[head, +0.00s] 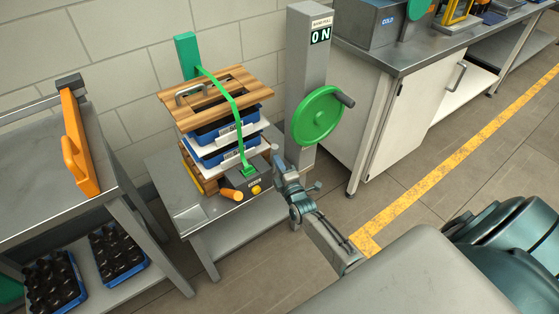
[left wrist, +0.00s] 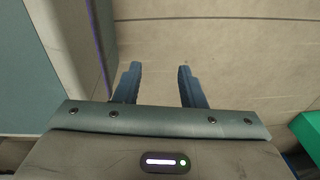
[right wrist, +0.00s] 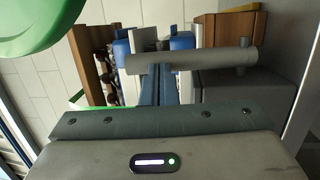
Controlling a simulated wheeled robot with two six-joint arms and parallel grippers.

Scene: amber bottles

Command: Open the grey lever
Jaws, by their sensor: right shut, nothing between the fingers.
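A grey bar that looks like the lever (right wrist: 205,60) crosses the right wrist view, just beyond the fingertips, with a short stub near its right end. My right gripper (right wrist: 160,78) is shut and empty. Its fingertips meet the bar's left part in the picture; I cannot tell whether they touch. In the head view the right gripper (head: 279,163) is at the right side of the dark grey strapping unit (head: 258,180), which has an orange handle and a yellow button. The lever is hard to make out there. My left gripper (left wrist: 160,75) is open and empty, away from the stack.
A green strap (head: 237,110) runs over a wooden board (head: 215,97) and stacked blue trays (head: 215,150). A grey post with a green wheel (head: 318,116) stands right of it. Floor at right is clear.

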